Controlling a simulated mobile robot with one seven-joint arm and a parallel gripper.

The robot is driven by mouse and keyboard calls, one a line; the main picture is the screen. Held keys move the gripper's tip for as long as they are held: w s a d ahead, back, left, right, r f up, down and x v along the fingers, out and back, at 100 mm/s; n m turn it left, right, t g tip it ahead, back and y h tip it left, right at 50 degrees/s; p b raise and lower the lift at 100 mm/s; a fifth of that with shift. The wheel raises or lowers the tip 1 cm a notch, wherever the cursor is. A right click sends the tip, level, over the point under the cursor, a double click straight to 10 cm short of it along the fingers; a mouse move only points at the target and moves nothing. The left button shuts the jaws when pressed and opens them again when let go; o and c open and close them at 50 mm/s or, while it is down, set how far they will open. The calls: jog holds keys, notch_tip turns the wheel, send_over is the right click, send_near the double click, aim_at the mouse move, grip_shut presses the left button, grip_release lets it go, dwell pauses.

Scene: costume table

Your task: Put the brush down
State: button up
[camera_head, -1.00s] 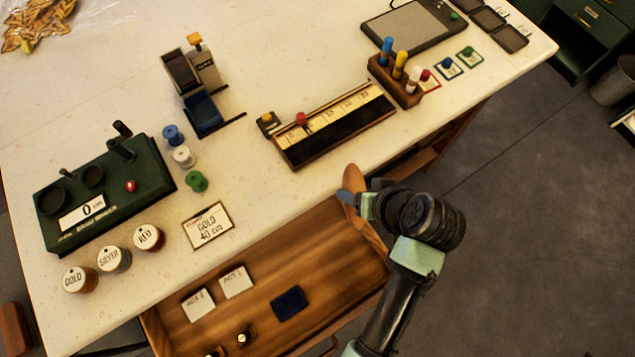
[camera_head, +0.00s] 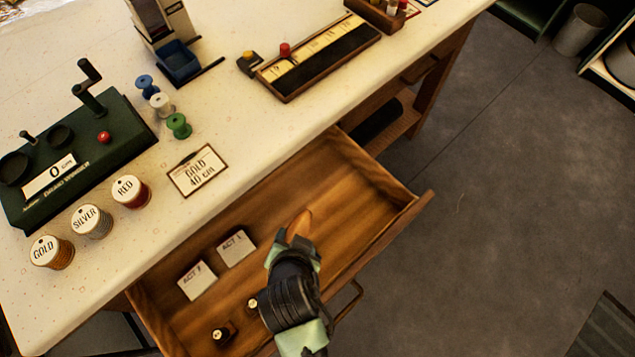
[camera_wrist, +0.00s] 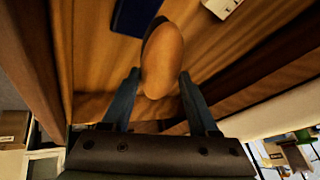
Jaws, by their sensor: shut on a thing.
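The brush shows as an orange-brown oval wooden piece (camera_head: 299,225) at the tip of my gripper (camera_head: 290,244), over the open wooden drawer (camera_head: 345,170). In the wrist view the brush (camera_wrist: 163,60) sits between the two fingers of my gripper (camera_wrist: 160,78), which is shut on it. A dark bristle side shows along its upper left edge. The brush appears held over the drawer floor; I cannot tell how high. A dark blue pad (camera_wrist: 135,14) lies beyond it in the wrist view and is hidden by my gripper in the head view.
The white table (camera_head: 240,130) holds spools and a sign.

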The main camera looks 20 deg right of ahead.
jog(key=f+m+b, duration=0.1)
jog(key=a+f+m+h+b, duration=0.1)
jog(key=s+f+m+b, duration=0.1)
jog(key=f+b, duration=0.1)
jog(key=shift+a+f+g+h, duration=0.1)
jog(key=shift+a+g+h, duration=0.2)
jog(key=shift+a+h, duration=0.1)
jog(key=shift+a+f+m+h+b, duration=0.15)
jog(key=shift+m+h+b, duration=0.25)
jog(key=shift+m, duration=0.3)
jog(key=w+d, duration=0.8)
jog(key=w+d+p, duration=0.1)
jog(key=w+d, duration=0.2)
jog(key=w, duration=0.2)
jog(key=shift+d, duration=0.4)
jog(key=shift+f, duration=1.7)
jog(key=shift+f, duration=0.1)
jog(key=o, duration=1.3)
